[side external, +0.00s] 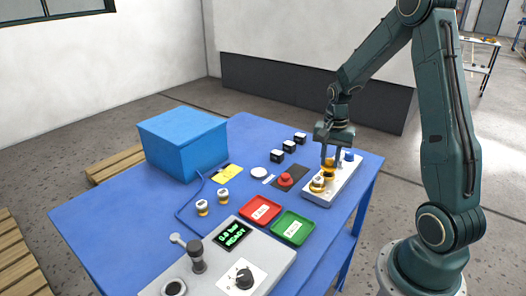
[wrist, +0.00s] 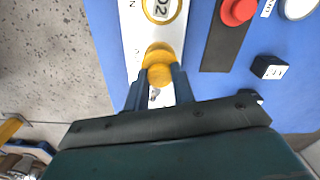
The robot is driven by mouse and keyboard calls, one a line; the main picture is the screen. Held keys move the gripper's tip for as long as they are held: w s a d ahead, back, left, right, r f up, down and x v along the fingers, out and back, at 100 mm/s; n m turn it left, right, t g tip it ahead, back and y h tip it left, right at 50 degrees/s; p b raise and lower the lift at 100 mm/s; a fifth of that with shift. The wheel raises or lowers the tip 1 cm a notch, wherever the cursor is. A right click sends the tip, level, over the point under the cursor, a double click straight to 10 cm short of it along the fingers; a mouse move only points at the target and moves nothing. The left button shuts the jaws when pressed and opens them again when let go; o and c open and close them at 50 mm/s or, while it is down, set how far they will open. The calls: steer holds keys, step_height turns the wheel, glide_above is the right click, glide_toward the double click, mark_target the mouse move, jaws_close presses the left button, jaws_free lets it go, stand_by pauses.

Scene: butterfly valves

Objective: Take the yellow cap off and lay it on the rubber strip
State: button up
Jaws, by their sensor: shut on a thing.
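My gripper (side external: 327,152) is above the white valve plate (side external: 345,182), pointing down. It is shut on the yellow cap (wrist: 158,66), which sits between its fingertips in the wrist view. The yellow cap (side external: 328,163) also shows just under the fingers in the side view. I cannot tell whether it is clear of the fitting under it. The dark rubber strip (side external: 298,170) lies left of the plate, with a round red cap (side external: 286,180) on it. In the wrist view the strip (wrist: 215,62) is to the right of the plate.
A yellow-ringed fitting (side external: 317,184) and a blue cap (side external: 348,156) are on the plate beside my gripper. Red (side external: 262,210) and green (side external: 293,227) trays, a grey control panel (side external: 212,270) and a blue box (side external: 183,145) stand on the blue table. Several black blocks (side external: 277,157) line the back.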

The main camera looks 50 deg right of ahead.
step_height(320, 180, up, 18)
steer(key=shift+f, duration=0.2)
steer(key=shift+w, duration=0.1)
stand_by(0.7)
glide_above(297, 171)
step_height(297, 171, down, 4)
steer(key=shift+w+a+r, duration=0.1)
steer(key=shift+r, duration=0.1)
steer(key=shift+f, duration=0.1)
step_height(297, 171, down, 16)
steer(key=shift+r, duration=0.2)
stand_by(0.4)
steer(key=shift+f, duration=0.1)
steer(key=shift+f, duration=2)
steer(key=shift+f, duration=0.15)
